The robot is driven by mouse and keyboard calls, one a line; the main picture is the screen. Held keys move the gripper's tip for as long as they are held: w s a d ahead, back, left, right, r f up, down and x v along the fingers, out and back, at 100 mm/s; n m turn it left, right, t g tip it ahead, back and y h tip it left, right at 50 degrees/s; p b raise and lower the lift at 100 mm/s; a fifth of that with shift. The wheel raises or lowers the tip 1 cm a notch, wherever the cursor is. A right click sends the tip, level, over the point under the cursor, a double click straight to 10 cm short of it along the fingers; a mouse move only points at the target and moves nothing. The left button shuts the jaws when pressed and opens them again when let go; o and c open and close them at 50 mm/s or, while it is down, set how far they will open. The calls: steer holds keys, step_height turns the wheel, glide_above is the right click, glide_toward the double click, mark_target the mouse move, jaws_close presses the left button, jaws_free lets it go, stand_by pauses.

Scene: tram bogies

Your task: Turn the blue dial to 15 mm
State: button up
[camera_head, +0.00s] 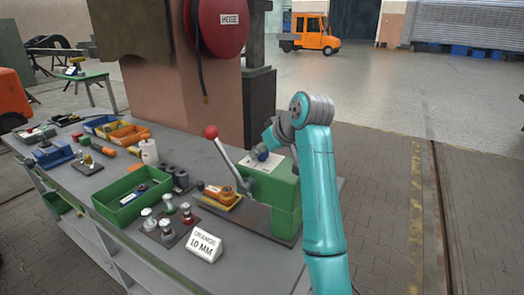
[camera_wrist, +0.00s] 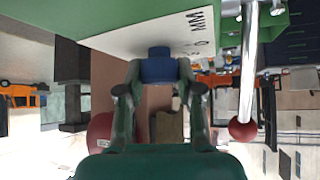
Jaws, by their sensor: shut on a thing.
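The blue dial (camera_wrist: 158,66) sits on a white scale plate (camera_wrist: 125,38) with black marks and "MM" lettering, on the face of a green machine (camera_wrist: 100,12). My gripper (camera_wrist: 158,82) has one finger on each side of the dial and is shut on it. In the head view, the blue dial (camera_head: 263,156) is partly hidden by my gripper (camera_head: 261,150) on top of the green machine (camera_head: 275,195). The dial's pointer and setting cannot be read.
A lever with a red ball (camera_head: 211,131) rises from the machine, close to my gripper in the wrist view. A sign (camera_head: 204,245) reads "ORANGE 10 MM". A green tray (camera_head: 118,210), metal parts and an orange item (camera_head: 218,195) crowd the bench. Open floor lies right.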

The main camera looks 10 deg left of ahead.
steer(key=shift+m+t+h, duration=0.6)
steer(key=shift+m+h, duration=0.1)
steer(key=shift+m, duration=0.5)
steer(key=o, duration=1.2)
steer(key=shift+c, duration=0.2)
steer(key=shift+s+d+r, duration=0.1)
steer(key=v, duration=1.1)
steer(key=shift+s+d+r, duration=0.15)
steer(key=shift+s+r, duration=0.05)
